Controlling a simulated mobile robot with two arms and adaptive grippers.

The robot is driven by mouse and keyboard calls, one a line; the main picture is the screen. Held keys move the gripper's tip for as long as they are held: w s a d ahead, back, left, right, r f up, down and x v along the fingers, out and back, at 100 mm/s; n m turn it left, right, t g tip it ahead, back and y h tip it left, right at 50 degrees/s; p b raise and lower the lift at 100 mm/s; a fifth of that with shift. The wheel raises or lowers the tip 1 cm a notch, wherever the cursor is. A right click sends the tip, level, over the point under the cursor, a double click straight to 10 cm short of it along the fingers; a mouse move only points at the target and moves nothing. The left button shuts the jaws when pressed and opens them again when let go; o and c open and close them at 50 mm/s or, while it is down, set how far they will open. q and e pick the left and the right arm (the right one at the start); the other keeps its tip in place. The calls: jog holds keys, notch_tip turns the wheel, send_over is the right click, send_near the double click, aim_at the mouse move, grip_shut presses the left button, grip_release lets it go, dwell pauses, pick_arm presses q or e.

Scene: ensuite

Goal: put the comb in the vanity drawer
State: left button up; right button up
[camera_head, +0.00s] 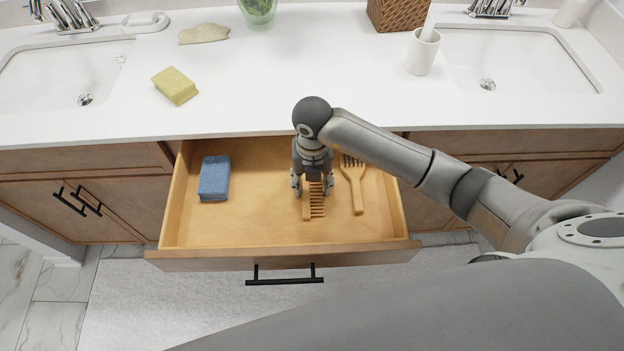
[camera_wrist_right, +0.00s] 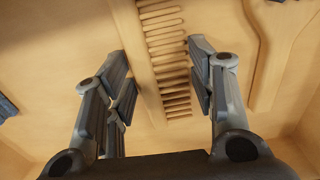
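The wooden comb (camera_head: 317,206) lies in the open vanity drawer (camera_head: 240,225), its teeth facing right. It also shows in the right wrist view (camera_wrist_right: 165,48), flat against the drawer bottom. My right gripper (camera_head: 312,186) points down into the drawer above the comb. Its fingers stand apart on either side of the comb in the wrist view, with a gap to it, so it is open and holds nothing. Part of the comb is hidden under the gripper in the head view. My left gripper is not in view.
A wooden hairbrush (camera_head: 355,188) lies right of the comb in the drawer, and a blue sponge (camera_head: 214,178) lies at the left. The countertop (camera_head: 270,85) above holds a yellow sponge (camera_head: 175,86) and a white cup (camera_head: 422,54). The drawer's middle left is clear.

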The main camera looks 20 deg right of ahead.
aim_at(312, 187)
jog(key=shift+o, duration=1.1)
jog(key=shift+r, duration=0.1)
jog(key=shift+r, duration=0.25)
notch_tip(312, 187, up, 12)
jog(key=b, duration=0.1)
jog(key=shift+f, duration=0.15)
